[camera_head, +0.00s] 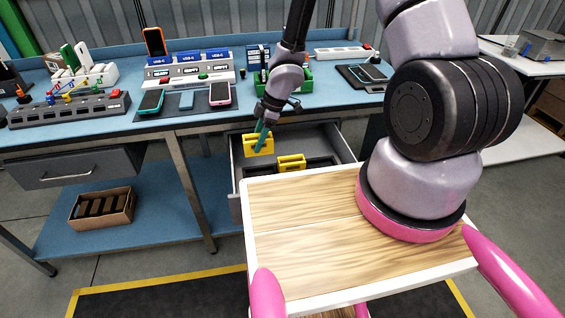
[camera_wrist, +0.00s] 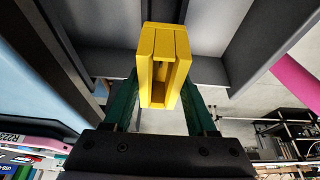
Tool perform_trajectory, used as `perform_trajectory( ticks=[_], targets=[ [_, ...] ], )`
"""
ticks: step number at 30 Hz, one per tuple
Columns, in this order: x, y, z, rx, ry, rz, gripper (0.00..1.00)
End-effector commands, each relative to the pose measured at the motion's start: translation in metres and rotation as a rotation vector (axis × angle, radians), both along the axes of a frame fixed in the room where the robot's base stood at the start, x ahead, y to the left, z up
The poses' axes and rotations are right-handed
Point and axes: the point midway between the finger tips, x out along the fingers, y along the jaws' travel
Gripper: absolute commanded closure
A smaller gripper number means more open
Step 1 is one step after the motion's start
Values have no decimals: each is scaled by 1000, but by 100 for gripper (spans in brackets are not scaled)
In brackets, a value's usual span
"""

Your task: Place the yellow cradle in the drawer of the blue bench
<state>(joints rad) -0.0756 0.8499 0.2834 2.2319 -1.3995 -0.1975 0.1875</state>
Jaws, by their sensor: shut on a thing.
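A yellow cradle (camera_head: 257,147) is held between the green fingers of my gripper (camera_head: 263,130), which is shut on it. In the head view it appears over the left part of the open grey drawer (camera_head: 339,143) of the blue bench (camera_head: 290,106). I cannot tell its exact height above the drawer floor. The wrist view shows the yellow cradle (camera_wrist: 163,45) clasped between the fingertips of my gripper (camera_wrist: 160,88), with grey drawer walls beyond it. A second yellow cradle (camera_head: 291,162) sits inside the drawer, to the right of the held one.
Dark holders (camera_head: 312,164) lie in the drawer. A closed grey drawer (camera_head: 75,170) is at the left, with a carton (camera_head: 102,208) on the shelf below. Phones and charging blocks (camera_head: 189,70) crowd the benchtop. My wooden deck stands close before the drawer.

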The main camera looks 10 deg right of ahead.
Motion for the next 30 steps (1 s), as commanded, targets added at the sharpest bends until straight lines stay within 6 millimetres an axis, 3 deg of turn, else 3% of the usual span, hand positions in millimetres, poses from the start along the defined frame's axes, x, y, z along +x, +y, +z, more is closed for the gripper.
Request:
perform_trajectory(
  ticks=[9,19,30],
  targets=[
    [-2,1,-48,-4,2,5,100],
    [-1,0,-88,-2,3,4,100],
    [0,0,-97,-2,0,2,100]
  ],
)
